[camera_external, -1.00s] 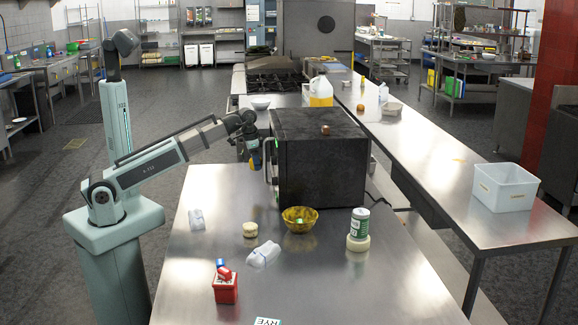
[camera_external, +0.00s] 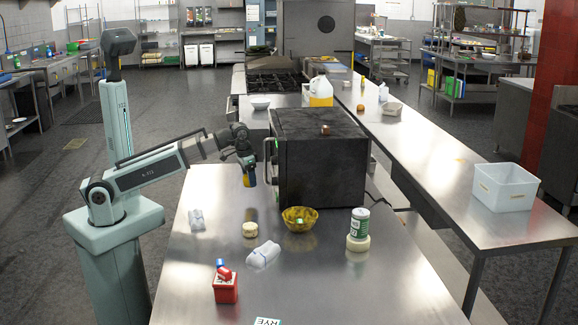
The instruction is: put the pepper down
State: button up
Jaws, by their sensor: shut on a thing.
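My gripper (camera_external: 247,167) is shut on a small dark blue and yellow item (camera_external: 249,180), which is likely the pepper; its label is too small to read. The gripper points down and holds it roughly upright, left of the black oven box. It hangs over the far left part of the steel table (camera_external: 330,285). I cannot tell whether its bottom touches the table.
The black oven box (camera_external: 322,165) stands close on the right. A yellow patterned bowl (camera_external: 299,222), a green and white can (camera_external: 359,222), a pale round item (camera_external: 249,230), white wrapped items (camera_external: 264,255) and a red container (camera_external: 225,288) stand nearer. Bare steel lies between them.

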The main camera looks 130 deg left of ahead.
jog(key=w+d+r+m, duration=0.1)
jog(key=w+d+m, duration=0.1)
jog(key=w+d, duration=0.5)
jog(key=w+d+r+m, duration=0.1)
jog(key=w+d+m, duration=0.15)
jog(key=w, duration=0.95)
jog(key=w+d+r+m, duration=0.1)
jog(key=w+d, duration=0.5)
jog(key=w, duration=0.3)
jog(key=w+d+r+m+t+h, duration=0.1)
jog(key=w+d+r+m, duration=0.1)
jog(key=w+d, duration=0.75)
jog(key=w+d+r+m, duration=0.2)
jog(key=w+d, duration=0.6)
jog(key=d, duration=0.3)
jog(key=m, duration=0.4)
send_over(302, 281)
notch_tip(302, 281, down, 3)
jog(key=shift+n+h, duration=0.25)
jog(key=shift+h, duration=0.05)
jog(key=shift+s+f, duration=0.15)
jog(key=shift+f, duration=2.15)
jog(key=shift+s+f, duration=0.15)
jog(key=shift+f, duration=2.15)
jog(key=shift+f, duration=0.1)
jog(key=o, duration=1.1)
